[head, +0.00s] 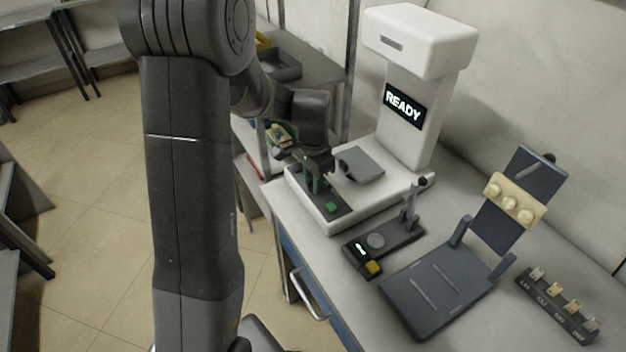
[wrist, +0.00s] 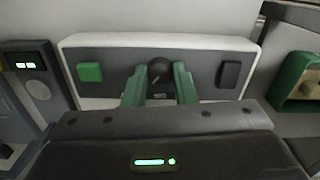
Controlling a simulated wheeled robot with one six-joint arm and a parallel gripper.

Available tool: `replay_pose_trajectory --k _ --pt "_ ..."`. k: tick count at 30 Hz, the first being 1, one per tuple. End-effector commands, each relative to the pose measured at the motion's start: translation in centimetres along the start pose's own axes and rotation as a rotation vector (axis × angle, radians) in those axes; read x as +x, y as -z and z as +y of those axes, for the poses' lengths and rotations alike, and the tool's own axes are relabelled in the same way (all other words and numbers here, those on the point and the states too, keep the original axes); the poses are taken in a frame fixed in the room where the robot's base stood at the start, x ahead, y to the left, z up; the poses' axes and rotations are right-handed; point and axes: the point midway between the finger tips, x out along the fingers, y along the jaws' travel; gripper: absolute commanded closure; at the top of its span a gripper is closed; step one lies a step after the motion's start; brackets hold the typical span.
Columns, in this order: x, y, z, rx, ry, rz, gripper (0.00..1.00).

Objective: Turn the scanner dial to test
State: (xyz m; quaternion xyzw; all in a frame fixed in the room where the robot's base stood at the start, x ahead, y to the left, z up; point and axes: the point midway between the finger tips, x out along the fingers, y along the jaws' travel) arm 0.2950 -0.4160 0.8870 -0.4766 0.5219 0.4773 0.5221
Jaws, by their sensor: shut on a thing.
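The white scanner (head: 410,120) stands on the bench in the head view, and its screen (head: 404,107) reads READY. On its dark front panel is a round black dial (wrist: 160,72), seen in the wrist view between a green square button (wrist: 90,72) and a black rocker or button (wrist: 230,74). My gripper (wrist: 160,86) has its green fingers on either side of the dial and is shut on it. In the head view my gripper (head: 312,178) is at the scanner's front panel. The dial's setting marks are too small to read.
A small device with a yellow button (head: 373,267) stands in front of the scanner. A dark stand (head: 440,290) holds a cream block with knobs (head: 515,203). A rack of small pieces (head: 558,305) lies at the right. A green-and-tan item (wrist: 298,82) is close at right.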

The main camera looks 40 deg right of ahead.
Motion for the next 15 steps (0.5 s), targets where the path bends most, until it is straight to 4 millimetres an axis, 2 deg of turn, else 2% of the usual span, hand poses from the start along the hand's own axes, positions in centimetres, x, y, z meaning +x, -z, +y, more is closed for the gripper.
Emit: replay_pose_trajectory --k 6,15 --pt "-0.15 0.13 -0.08 0.088 0.003 0.004 0.98" --pt "-0.16 0.13 -0.09 0.129 0.003 0.004 0.98"
